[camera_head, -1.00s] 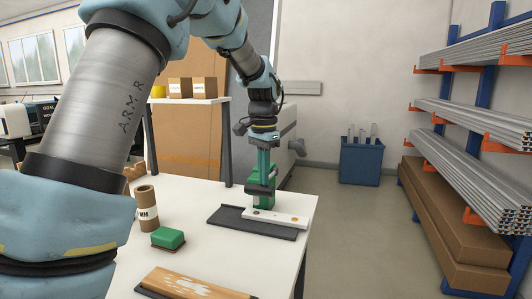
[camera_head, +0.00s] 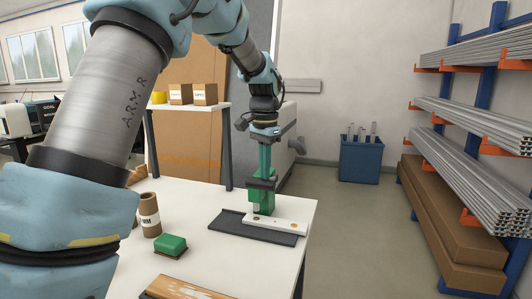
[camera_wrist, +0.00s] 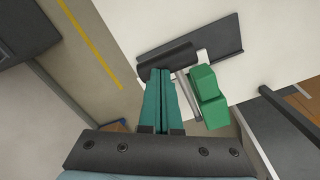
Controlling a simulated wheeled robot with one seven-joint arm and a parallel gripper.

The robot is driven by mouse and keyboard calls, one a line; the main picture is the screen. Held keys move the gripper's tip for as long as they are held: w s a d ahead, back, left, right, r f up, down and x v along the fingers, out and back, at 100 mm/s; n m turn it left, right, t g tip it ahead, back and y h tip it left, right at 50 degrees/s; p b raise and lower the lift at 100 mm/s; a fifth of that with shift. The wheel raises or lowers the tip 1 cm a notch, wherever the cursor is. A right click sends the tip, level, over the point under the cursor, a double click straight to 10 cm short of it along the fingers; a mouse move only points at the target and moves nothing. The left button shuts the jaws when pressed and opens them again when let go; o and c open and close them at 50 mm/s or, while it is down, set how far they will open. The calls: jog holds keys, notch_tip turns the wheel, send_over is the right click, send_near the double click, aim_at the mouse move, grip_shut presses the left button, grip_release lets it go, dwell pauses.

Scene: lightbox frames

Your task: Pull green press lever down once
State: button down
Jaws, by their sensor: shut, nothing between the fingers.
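The green press (camera_head: 265,203) stands on a white base plate (camera_head: 282,224) on the dark mat. It shows in the wrist view as a green block (camera_wrist: 208,100). Its lever has a black cylindrical handle (camera_head: 262,184) in front of the body and a grey rod, seen in the wrist view (camera_wrist: 188,108). My gripper (camera_head: 264,172) points down over the handle with its teal fingers shut and empty. In the wrist view the fingertips (camera_wrist: 160,84) are close to the handle (camera_wrist: 165,61). I cannot tell whether they touch it.
The dark mat (camera_head: 228,226) lies near the right edge of the white table (camera_head: 205,208). A cardboard tube (camera_head: 150,225), a green block (camera_head: 171,243) and a wood-backed item (camera_head: 180,289) stand to the left and front. A shelf with boxes (camera_head: 205,94) is behind.

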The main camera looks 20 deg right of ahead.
notch_tip(320, 180, up, 12)
jog(key=w+d+p, duration=0.1)
jog(key=p, duration=0.7)
jog(key=shift+w+d+f, duration=0.15)
jog(key=shift+w+f, duration=0.1)
jog(key=s+a+f+n+b, duration=0.1)
jog(key=s+a+f+n, duration=0.2)
jog(key=a, duration=0.5)
jog(key=a+f+n+t+b, duration=0.1)
jog(key=a+f+n, duration=0.25)
jog(key=a, duration=0.55)
jog(key=s+a+f+n+b, duration=0.2)
jog(key=a+f, duration=0.3)
jog(key=a, duration=0.3)
jog(key=s+a+f+n+b, duration=0.1)
jog(key=s+a+f+n, duration=0.3)
jog(key=s+a, duration=0.4)
jog(key=shift+s+a+f+t, duration=0.3)
jog(key=shift+a+f, duration=0.1)
